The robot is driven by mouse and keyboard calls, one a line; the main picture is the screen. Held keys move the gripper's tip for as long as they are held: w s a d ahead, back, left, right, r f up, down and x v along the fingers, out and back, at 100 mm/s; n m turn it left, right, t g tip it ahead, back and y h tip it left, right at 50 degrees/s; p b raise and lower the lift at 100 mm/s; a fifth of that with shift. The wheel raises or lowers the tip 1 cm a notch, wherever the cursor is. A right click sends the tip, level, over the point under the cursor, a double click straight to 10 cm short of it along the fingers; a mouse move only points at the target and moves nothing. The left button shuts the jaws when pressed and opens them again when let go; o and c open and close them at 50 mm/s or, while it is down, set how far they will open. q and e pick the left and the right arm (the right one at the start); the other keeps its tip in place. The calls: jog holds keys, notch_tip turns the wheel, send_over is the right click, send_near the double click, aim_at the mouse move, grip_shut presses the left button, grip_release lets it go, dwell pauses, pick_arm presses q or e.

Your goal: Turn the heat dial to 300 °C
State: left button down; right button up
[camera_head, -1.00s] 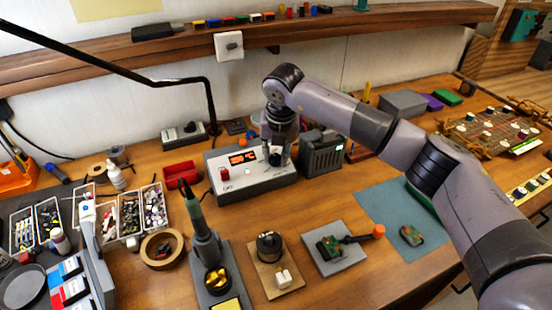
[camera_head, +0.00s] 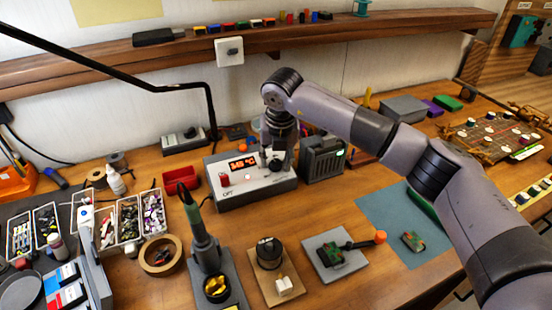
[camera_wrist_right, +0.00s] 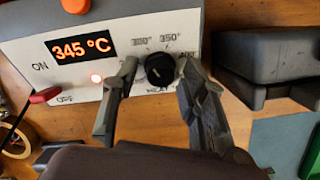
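The grey soldering station (camera_head: 235,195) stands on the bench in the head view. Its display (camera_wrist_right: 80,47) glows orange and reads 345 °C in the right wrist view. The heat dial (camera_wrist_right: 160,68) is a round black knob on the sloped panel, with printed marks around it, among them 300° and 350°. My right gripper (camera_wrist_right: 158,72) is at the panel with one finger on each side of the dial. A gap shows by the left finger; the right finger is very close to the knob, and I cannot tell if it touches. My left gripper is not in view.
A red switch (camera_wrist_right: 45,95) sits beside ON and OFF, near a lit indicator (camera_wrist_right: 96,78). A dark ribbed box (camera_head: 322,157) stands close right of the station, a red tray (camera_head: 181,180) left. The soldering iron in its stand (camera_head: 207,250) is in front.

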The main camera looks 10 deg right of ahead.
jog(key=shift+o, duration=0.3)
jog(key=v, duration=1.2)
